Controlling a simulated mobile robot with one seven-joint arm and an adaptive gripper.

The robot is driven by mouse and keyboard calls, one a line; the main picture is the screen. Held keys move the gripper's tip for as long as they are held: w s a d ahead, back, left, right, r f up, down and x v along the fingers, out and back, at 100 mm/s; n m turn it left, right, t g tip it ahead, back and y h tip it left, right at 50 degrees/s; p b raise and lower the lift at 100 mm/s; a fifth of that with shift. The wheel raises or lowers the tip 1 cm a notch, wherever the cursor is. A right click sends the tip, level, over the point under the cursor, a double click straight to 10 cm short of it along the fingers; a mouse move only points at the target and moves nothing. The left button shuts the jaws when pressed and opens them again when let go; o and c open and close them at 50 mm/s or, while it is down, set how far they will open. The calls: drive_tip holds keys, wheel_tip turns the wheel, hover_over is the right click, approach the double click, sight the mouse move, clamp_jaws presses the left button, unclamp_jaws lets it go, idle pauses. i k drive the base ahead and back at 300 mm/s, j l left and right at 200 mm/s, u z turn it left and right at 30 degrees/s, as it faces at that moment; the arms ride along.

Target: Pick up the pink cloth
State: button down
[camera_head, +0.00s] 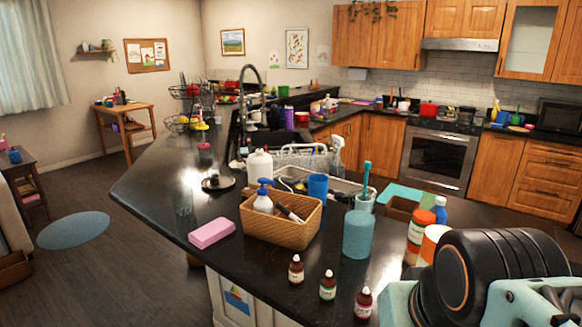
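The pink cloth (212,232) shows as a pink, block-like folded piece. It lies flat on the dark countertop near its left front edge, left of a wicker basket. Nothing covers it, and a small gap separates it from the basket. Part of my arm fills the lower right corner, far to the right of the cloth. The fingers of my gripper do not show in this view.
The wicker basket (278,225) holds a blue-topped pump bottle (263,201). A teal container (357,234) and several small brown bottles (328,286) stand to the right. Counter left of the cloth is bare.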

sight(202, 238)
drive_tip(key=z, duration=1.05)
drive_tip(key=k+j+u, duration=0.1)
drive_tip(key=u, duration=1.8)
drive_tip(key=i+j, duration=0.35)
drive_tip(key=i+l+z, duration=0.05)
